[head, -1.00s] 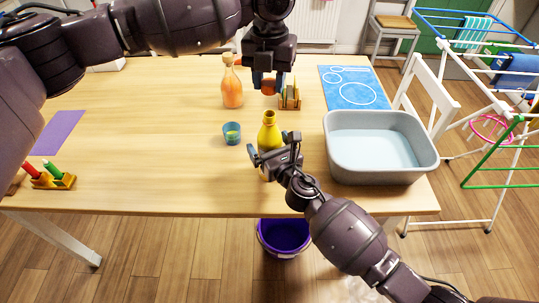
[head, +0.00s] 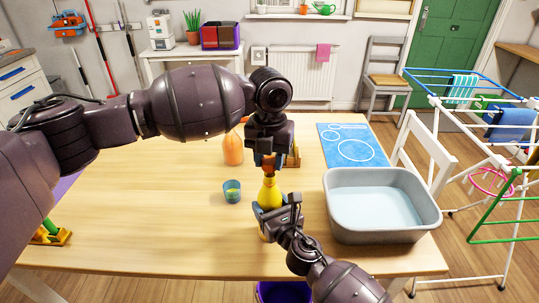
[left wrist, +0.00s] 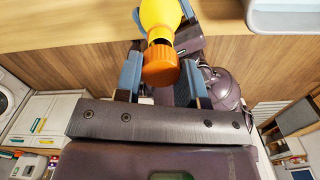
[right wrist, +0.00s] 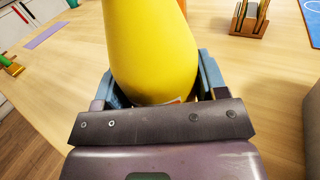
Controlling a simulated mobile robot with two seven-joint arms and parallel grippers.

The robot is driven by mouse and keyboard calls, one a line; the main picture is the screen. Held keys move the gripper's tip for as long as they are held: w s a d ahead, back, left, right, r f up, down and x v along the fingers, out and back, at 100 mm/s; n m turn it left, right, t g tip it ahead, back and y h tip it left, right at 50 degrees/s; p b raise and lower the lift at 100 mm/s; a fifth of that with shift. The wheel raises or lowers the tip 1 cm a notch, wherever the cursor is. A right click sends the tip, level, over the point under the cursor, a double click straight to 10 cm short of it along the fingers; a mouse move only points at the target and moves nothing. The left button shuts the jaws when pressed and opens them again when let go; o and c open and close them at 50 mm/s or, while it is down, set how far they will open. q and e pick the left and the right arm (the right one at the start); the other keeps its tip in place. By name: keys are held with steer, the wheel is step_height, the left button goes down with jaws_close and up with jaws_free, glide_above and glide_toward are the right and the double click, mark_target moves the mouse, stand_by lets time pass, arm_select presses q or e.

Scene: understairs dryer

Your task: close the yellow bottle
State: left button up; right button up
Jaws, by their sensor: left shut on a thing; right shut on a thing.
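The yellow bottle (head: 270,193) stands upright near the table's front edge. My right gripper (head: 280,222) is shut around its body, and the bottle fills the right wrist view (right wrist: 150,50). My left gripper (head: 268,160) is shut on an orange cap (head: 268,166) right over the bottle's neck. In the left wrist view the cap (left wrist: 160,66) sits between the blue fingers, in front of the bottle's neck (left wrist: 160,25). A dark gap shows between cap and neck there, and the cap looks slightly offset. I cannot tell whether they touch.
An orange bottle (head: 232,150) stands behind to the left, and a blue cup (head: 232,191) is left of the yellow bottle. A grey basin (head: 382,232) is close on the right. A blue mat (head: 350,148) lies at the back right. The table's left middle is clear.

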arm_select(q)
steer(key=shift+f, duration=0.3)
steer(key=shift+f, duration=0.85)
steer(key=shift+f, duration=0.6)
stand_by(0.5)
arm_select(e)
jaws_close()
arm_select(q)
steer(key=m, duration=0.6)
steer(key=o, duration=0.9)
